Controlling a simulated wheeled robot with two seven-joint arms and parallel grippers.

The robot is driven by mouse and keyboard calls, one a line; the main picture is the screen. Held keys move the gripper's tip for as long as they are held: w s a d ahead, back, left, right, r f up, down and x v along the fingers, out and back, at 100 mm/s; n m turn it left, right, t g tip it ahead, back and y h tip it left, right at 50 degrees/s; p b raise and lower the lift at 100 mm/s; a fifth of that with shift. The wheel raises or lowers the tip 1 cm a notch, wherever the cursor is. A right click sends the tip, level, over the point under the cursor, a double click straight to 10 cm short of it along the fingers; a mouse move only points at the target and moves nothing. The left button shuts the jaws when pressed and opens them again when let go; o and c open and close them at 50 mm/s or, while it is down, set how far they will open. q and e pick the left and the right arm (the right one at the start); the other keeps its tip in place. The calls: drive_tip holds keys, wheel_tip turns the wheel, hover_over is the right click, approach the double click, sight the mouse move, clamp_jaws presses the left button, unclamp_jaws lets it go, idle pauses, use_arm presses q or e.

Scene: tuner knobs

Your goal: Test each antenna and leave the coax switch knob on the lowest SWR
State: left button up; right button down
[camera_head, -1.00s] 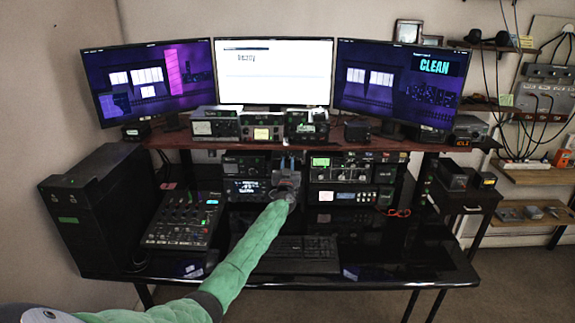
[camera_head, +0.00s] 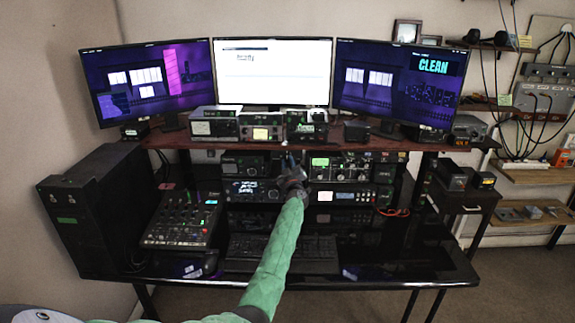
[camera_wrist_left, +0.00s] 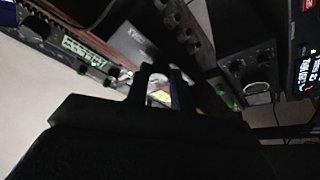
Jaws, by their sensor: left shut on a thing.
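My left gripper (camera_head: 289,160) reaches in from the front between the two stacks of radio gear under the red-brown shelf. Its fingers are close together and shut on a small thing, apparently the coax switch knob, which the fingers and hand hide. In the left wrist view the two dark fingers (camera_wrist_left: 160,88) point away from the camera, with a pale yellowish patch beyond them. A meter box with a lit yellow face (camera_head: 261,133) stands on the shelf above; its reading is too small to tell. My right gripper is not in view.
Three monitors stand at the back; the middle one (camera_head: 272,72) is white with small text and the right one (camera_head: 400,85) shows "CLEAN". A mixer (camera_head: 180,220) and keyboard (camera_head: 283,252) lie on the black desk. Radios (camera_head: 340,195) flank the gripper closely.

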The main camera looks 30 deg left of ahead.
use_arm(q)
drive_tip(key=n+g, duration=0.1)
drive_tip(key=n, duration=0.1)
drive_tip(key=shift+d+n+y, duration=0.15)
drive_tip(key=shift+n+y, duration=0.15)
drive_tip(key=shift+w+r+n+g+p, duration=0.15)
drive_tip(key=shift+n+g+p, duration=0.25)
drive_tip(key=shift+n+g, duration=0.55)
drive_tip(key=shift+n, duration=0.75)
drive_tip(key=shift+n+p, duration=0.3)
drive_tip(key=shift+n, duration=0.2)
drive_tip(key=shift+d+r+n+g+p, duration=0.1)
drive_tip(key=shift+n+g+p, duration=0.55)
drive_tip(key=shift+n, duration=1.05)
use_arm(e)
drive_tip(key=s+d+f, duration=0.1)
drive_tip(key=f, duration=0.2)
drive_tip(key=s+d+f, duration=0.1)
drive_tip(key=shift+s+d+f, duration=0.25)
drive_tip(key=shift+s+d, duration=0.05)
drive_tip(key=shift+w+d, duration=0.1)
